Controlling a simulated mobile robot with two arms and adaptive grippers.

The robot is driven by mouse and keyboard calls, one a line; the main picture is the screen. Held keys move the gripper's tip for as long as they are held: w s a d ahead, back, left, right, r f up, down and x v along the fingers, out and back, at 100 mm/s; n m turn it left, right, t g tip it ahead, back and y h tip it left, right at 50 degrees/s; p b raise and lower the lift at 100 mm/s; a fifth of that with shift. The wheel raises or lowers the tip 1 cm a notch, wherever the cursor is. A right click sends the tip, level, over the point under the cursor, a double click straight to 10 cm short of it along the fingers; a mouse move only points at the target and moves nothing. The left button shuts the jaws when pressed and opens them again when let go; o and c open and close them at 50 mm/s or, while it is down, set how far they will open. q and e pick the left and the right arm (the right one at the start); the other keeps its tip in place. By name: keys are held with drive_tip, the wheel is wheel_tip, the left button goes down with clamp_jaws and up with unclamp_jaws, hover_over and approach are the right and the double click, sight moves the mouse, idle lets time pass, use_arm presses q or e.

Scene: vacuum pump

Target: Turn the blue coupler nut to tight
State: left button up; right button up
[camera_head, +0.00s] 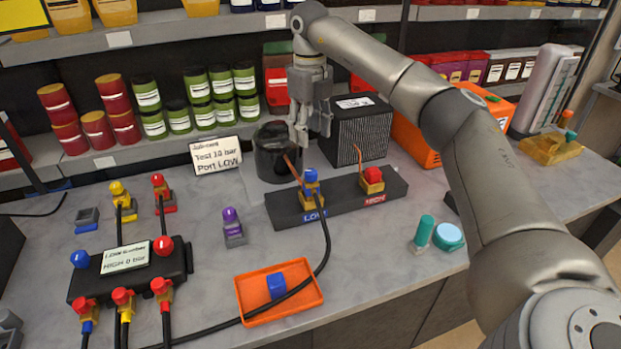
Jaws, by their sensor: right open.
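The blue coupler nut (311,175) sits on a brass fitting on the dark block's (340,198) LOW side, with a black hose (326,240) running down from it. Whether it is tight cannot be told. My right gripper (310,136) points down above and slightly behind the nut, open and apart from it, with nothing seen between its fingers. A red knob (374,174) sits on the HIGH side. My left gripper is out of view.
A black pump-like vessel (273,152) and a finned box (361,130) stand behind the block. An orange tray (253,312) holds a blue piece (276,285). A gauge manifold (85,289) with several hoses is at left. A sign (216,157) stands behind.

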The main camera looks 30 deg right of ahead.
sight(311, 171)
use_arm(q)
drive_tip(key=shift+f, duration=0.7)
use_arm(e)
wheel_tip(311, 171, down, 11)
drive_tip(key=n, duration=0.4)
drive_tip(key=shift+s+d+n, duration=0.1)
drive_tip(key=shift+n, duration=0.2)
